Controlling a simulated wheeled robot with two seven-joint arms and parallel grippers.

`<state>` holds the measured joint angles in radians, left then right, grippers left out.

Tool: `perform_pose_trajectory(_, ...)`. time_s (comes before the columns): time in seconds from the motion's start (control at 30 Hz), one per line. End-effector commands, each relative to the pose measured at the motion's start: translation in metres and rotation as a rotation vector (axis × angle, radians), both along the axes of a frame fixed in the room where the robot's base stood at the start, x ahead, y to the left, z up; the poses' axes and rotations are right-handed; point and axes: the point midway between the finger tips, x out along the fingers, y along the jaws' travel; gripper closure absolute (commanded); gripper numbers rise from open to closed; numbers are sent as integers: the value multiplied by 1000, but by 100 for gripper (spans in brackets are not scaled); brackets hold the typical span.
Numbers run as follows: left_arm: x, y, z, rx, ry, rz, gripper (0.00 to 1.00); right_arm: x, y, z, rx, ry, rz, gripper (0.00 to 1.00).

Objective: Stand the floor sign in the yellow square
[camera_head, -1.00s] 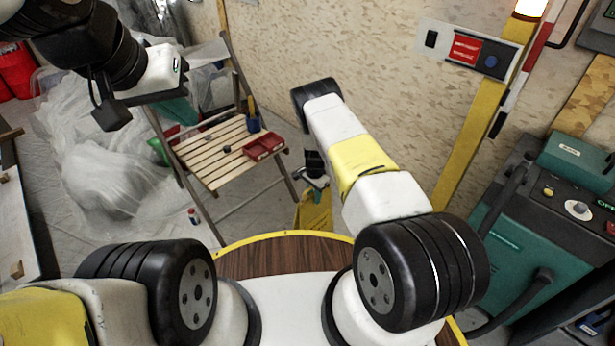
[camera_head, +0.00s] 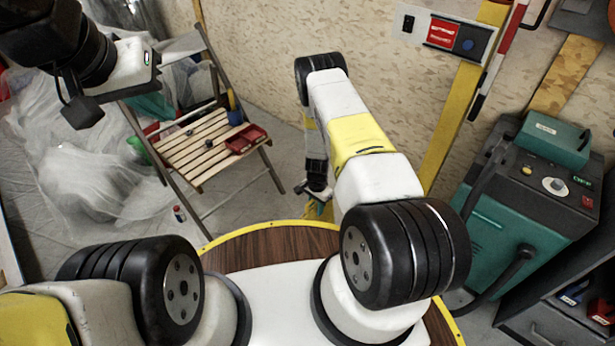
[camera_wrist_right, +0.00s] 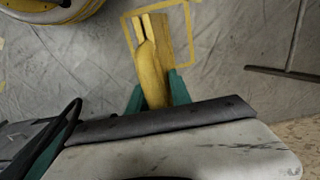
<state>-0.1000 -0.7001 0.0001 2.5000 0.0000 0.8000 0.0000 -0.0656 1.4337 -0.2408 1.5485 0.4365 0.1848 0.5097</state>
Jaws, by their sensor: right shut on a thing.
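The yellow floor sign (camera_wrist_right: 151,72) is between the teal fingers of my right gripper (camera_wrist_right: 155,92), which is shut on it. In the right wrist view its far end overlaps the yellow square (camera_wrist_right: 190,50), an outline on the grey floor. I cannot tell whether the sign touches the floor. In the head view my right gripper (camera_head: 318,190) hangs low beyond my round base, and only a sliver of the sign shows under it. The square is hidden there. My left gripper (camera_head: 80,108) is raised at the upper left, away from the sign; its jaw opening is unclear.
A wooden folding chair (camera_head: 200,145) with a red tray (camera_head: 246,138) stands left of my right arm. Plastic sheeting (camera_head: 85,180) lies at the left. A teal machine (camera_head: 510,220) stands at the right, and a wall is behind. Floor beside the square looks clear.

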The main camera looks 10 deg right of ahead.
Motion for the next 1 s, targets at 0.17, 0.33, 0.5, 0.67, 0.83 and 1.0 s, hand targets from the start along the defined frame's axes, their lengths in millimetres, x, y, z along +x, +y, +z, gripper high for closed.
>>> perform_pose_trajectory(0.17, 0, 0, 0, 0, 0, 0, 100, 1, 0, -19, 1, -1, 0, 100)
perform_pose_trajectory(0.33, 0, 0, 0, 0, 0, 0, 100, 2, 0, -23, 1, -3, 0, 100)
perform_pose_trajectory(0.5, 0, 0, 0, 0, 0, 0, 100, 2, 0, -23, 0, -2, 0, 100)
perform_pose_trajectory(0.67, 0, 0, 0, 0, 0, 0, 100, 0, 1, -25, 1, 1, 0, 57)
perform_pose_trajectory(0.83, 0, 0, 0, 0, 0, 0, 100, 0, 1, -25, 1, 1, 0, 53)
perform_pose_trajectory(1.0, 0, 0, 0, 0, 0, 0, 100, 0, 1, -24, 1, 1, 0, 53)
